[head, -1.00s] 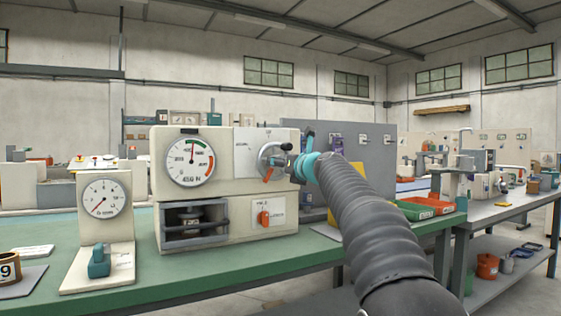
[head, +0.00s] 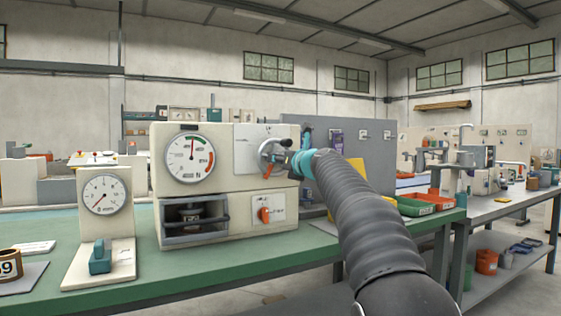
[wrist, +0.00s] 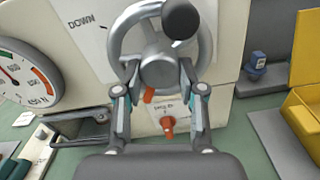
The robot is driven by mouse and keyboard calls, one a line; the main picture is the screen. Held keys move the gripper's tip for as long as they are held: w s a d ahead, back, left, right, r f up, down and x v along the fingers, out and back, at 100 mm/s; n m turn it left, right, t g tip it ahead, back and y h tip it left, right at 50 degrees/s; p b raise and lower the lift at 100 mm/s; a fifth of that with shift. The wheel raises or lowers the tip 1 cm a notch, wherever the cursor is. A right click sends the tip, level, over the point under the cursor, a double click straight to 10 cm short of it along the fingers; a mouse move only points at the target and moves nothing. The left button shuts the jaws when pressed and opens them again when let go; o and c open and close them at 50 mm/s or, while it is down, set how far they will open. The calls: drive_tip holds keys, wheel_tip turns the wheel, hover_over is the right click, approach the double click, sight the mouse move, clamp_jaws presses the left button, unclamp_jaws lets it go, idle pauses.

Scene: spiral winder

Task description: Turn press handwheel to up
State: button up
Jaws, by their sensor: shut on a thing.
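The press handwheel (head: 266,152) is a grey metal wheel on the cream press front, right of its dial. In the wrist view the handwheel (wrist: 122,38) shows its rim, spokes, round hub and a black ball knob (wrist: 181,18) at upper right. The word DOWN (wrist: 82,22) is printed left of the wheel. A small orange pointer (wrist: 148,96) shows just below the hub. My gripper (wrist: 159,72) has one finger on each side of the hub and is shut on the handwheel. In the head view my gripper (head: 285,158) reaches the wheel from the right.
The press (head: 225,222) stands on a green bench (head: 200,262). A round dial (head: 190,158) and an orange knob (head: 264,215) are on its front. A smaller gauge stand (head: 104,195) is at left. Red and green trays (head: 415,206) lie right of my arm.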

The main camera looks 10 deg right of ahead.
drive_tip(key=m+b, duration=0.3)
drive_tip(key=m, duration=1.2)
drive_tip(key=m+b, duration=0.4)
drive_tip(key=m, duration=1.1)
drive_tip(key=shift+r+m, duration=0.2)
drive_tip(key=shift+m, duration=0.1)
idle(0.9)
idle(0.5)
